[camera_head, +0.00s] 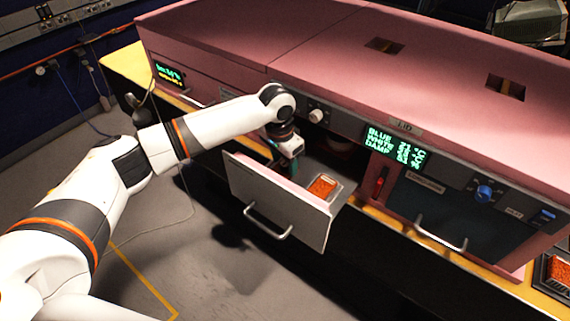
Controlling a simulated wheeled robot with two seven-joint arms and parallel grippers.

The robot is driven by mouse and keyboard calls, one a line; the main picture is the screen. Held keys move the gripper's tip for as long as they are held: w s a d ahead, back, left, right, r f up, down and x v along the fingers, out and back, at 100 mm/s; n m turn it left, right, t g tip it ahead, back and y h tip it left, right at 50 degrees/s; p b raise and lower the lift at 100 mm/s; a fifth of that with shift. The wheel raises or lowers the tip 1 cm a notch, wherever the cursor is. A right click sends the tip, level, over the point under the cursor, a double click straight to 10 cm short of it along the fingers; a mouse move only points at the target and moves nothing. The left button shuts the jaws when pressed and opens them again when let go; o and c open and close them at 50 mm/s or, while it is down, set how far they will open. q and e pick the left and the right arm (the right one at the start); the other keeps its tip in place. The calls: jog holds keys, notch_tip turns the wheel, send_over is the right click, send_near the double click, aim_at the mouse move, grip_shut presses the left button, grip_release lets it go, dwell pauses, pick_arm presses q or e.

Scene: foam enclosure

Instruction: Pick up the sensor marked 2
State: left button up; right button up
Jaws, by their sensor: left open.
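My left gripper (273,153) is over the left part of a pulled-out drawer (280,205), close behind its front panel. It is small and dark in the picture, with its fingers open and partly hidden by the wrist and the drawer front. A small clear-rimmed tray with orange contents (322,187) sits in the drawer, to the right of the gripper and apart from it. I cannot make out a sensor or a mark 2; the drawer floor under the gripper is hidden behind the front panel. My right gripper is not in view.
The drawer belongs to a long pink enclosure (330,40) with green displays (395,146), knobs and a closed compartment with a handle (441,233) at the right. Another orange-filled tray (558,270) stands at the right edge. Open floor (200,255) lies before the drawer.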

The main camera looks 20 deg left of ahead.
pick_arm(q)
jog(key=shift+c, duration=0.5)
jog(key=c, duration=0.9)
jog(key=shift+r, duration=0.1)
jog(key=shift+c, duration=0.2)
